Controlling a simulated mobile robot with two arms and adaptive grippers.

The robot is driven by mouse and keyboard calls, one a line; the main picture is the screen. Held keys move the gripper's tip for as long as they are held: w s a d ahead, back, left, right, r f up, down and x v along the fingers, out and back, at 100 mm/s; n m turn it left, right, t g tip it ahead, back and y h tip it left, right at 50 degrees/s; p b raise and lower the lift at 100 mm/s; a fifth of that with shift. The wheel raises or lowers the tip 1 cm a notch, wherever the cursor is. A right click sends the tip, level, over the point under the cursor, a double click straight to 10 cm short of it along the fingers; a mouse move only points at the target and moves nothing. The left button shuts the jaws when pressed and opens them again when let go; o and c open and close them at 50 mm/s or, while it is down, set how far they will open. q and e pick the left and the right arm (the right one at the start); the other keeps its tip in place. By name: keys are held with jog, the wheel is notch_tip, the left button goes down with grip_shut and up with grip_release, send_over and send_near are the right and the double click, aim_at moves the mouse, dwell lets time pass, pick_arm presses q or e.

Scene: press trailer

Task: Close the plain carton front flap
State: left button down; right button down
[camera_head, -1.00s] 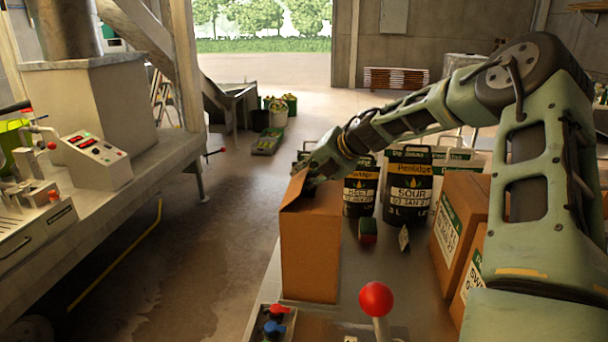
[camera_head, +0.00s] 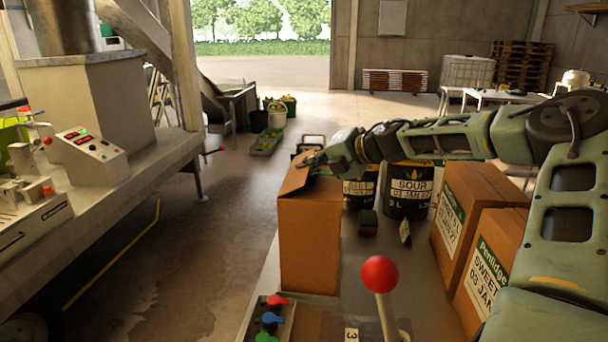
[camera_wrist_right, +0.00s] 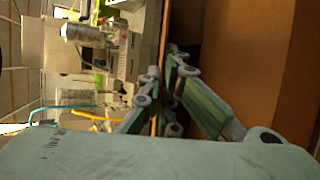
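The plain carton (camera_head: 309,245) stands upright at the left edge of the bench. A flap (camera_head: 294,180) on its left side is raised and tilts inward. My right gripper (camera_head: 308,160) is at the top of the carton, close to that flap. In the right wrist view, my right gripper's fingers (camera_wrist_right: 163,72) are at a thin brown cardboard edge (camera_wrist_right: 165,35), with the carton's brown wall (camera_wrist_right: 265,60) to the right. The dark gap beside it hides the inside. Whether the fingers grip the cardboard is unclear. My left gripper is out of view.
Dark labelled tubs (camera_head: 408,190) stand behind the carton. Labelled cartons (camera_head: 482,205) are at the right. A red-knobbed lever (camera_head: 380,274) and a tray of coloured knobs (camera_head: 268,325) are in front. Open floor lies left of the bench.

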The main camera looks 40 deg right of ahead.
jog(key=shift+f+t+y+b, duration=0.3)
jog(key=shift+t+b, duration=0.05)
jog(key=shift+t, duration=0.25)
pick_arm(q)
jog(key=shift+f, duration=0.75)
pick_arm(e)
jog(key=c, duration=2.5)
grip_release()
jog(key=o, duration=0.5)
jog(key=shift+s, duration=0.1)
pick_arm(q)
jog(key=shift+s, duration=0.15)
